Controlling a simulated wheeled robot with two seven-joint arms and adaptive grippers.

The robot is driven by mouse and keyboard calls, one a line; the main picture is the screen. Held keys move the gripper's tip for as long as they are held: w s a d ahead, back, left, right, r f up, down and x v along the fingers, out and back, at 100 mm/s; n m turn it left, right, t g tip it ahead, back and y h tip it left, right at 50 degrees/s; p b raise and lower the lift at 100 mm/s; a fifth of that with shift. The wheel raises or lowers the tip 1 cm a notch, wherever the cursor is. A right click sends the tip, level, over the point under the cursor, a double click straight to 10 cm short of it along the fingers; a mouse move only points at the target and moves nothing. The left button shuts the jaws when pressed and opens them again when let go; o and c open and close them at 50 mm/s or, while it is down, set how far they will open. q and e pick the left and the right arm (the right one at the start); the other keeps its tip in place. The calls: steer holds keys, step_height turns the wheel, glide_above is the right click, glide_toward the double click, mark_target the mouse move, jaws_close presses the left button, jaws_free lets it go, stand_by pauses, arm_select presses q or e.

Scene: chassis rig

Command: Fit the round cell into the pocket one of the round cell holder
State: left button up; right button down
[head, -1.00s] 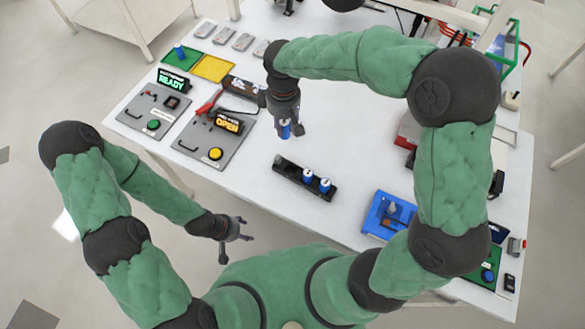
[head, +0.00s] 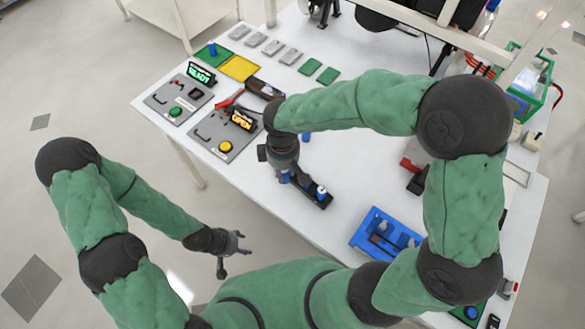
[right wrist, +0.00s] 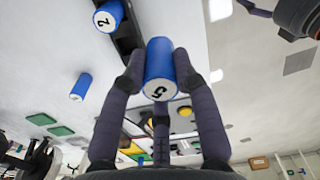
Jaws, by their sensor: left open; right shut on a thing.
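The round cell (right wrist: 160,65), blue with a white numbered end, is clasped between the fingers of my right gripper (right wrist: 160,82). In the head view my right gripper (head: 284,172) is over the left end of the black round cell holder (head: 326,204), partly covering it. The holder also shows in the right wrist view (right wrist: 127,40), with a blue cell marked 2 (right wrist: 107,14) in it. Whether the held cell touches the holder or sits in pocket one I cannot tell. My left gripper (head: 232,248) is open and empty, off the table's front edge.
A loose blue cell (head: 306,137) is on the table (head: 350,160) behind the holder. A blue tray (head: 372,235) stands to the right. Panels with READY (head: 202,74) and OPEN (head: 242,121) signs stand to the left.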

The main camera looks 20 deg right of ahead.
steer(key=w+d+f, duration=0.1)
steer(key=f, duration=0.1)
steer(key=w+d+f+b, duration=0.1)
steer(key=w+f, duration=0.1)
steer(key=w+d+f, duration=0.2)
steer(key=shift+w+f, duration=0.25)
steer(key=shift+f, duration=0.1)
steer(key=shift+w+f+b, duration=0.1)
steer(key=shift+f+b, duration=0.45)
steer(key=shift+f, duration=1)
steer(key=shift+f, duration=0.15)
steer(key=c, duration=1.3)
jaws_free()
steer(key=shift+o, duration=0.4)
